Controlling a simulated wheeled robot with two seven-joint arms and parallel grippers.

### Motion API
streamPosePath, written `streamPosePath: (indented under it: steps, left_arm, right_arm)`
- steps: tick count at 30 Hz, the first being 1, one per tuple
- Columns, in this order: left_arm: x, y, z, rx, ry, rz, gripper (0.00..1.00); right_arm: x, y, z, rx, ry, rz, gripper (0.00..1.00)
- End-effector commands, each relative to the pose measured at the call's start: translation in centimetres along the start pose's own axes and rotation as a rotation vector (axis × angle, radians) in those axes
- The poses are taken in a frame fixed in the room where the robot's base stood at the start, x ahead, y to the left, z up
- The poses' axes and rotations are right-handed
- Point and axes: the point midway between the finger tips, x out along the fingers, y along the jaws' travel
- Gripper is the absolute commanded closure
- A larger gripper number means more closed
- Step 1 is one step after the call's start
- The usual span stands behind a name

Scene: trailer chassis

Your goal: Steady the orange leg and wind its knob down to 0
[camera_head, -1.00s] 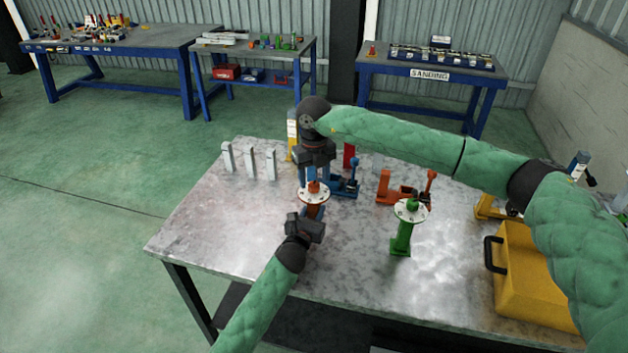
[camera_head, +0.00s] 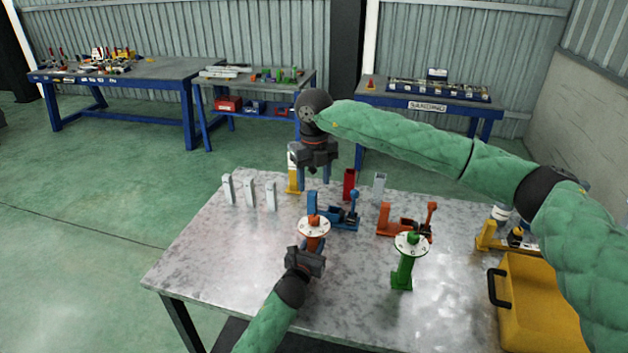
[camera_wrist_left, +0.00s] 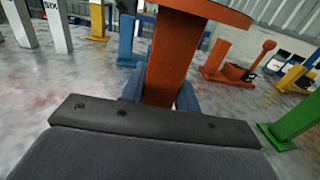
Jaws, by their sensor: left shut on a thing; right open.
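The orange leg (camera_head: 315,242) stands upright on the metal table, with a pale round dial plate (camera_head: 315,228) and an orange knob (camera_head: 314,219) on top. My left gripper (camera_head: 314,250) is shut around the leg's post below the plate. In the left wrist view the orange post (camera_wrist_left: 176,60) sits between the blue fingers, and the knob is out of view. My right gripper (camera_head: 314,177) is open and empty, pointing down above and behind the knob, clear of it. The dial's numbers are too small to read.
A green leg (camera_head: 403,270) with its own dial stands to the right. Blue (camera_head: 335,217) and orange (camera_head: 405,225) clamp-like fixtures stand behind. Several grey posts (camera_head: 249,191) stand at the back left. A yellow case (camera_head: 535,300) fills the right front. The table's left front is clear.

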Motion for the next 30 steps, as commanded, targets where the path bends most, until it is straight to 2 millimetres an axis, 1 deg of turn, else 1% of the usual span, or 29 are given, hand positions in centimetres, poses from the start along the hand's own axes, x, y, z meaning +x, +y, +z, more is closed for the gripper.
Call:
streamPosePath:
  steps: [2, 3, 8, 9, 17, 30]
  left_arm:
    - [0.0, 0.0, 0.0, 0.0, 0.0, 0.0, 1.0]
    - [0.0, 0.0, 0.0, 0.0, 0.0, 0.0, 0.67]
    - [0.0, 0.0, 0.0, 0.0, 0.0, 0.0, 0.36]
    - [0.0, 0.0, 0.0, 0.0, 0.0, 0.0, 0.35]
    - [-0.1, 0.0, 0.0, 0.0, 0.0, 0.0, 0.35]
    - [-3.4, 0.0, 0.1, 0.0, 0.0, 0.0, 0.35]
  right_arm:
    - [0.0, 0.0, 0.0, 0.0, 0.0, 0.0, 0.46]
    - [0.0, 0.0, 0.0, 0.0, 0.0, 0.0, 0.46]
    - [0.0, 0.0, 0.0, 0.0, 0.0, 0.0, 0.46]
    - [0.0, 0.0, 0.0, 0.0, 0.0, 0.0, 0.46]
    - [0.0, 0.0, 0.0, 0.0, 0.0, 0.0, 0.46]
    - [-0.9, 0.0, 0.0, 0.0, 0.0, 0.0, 0.46]
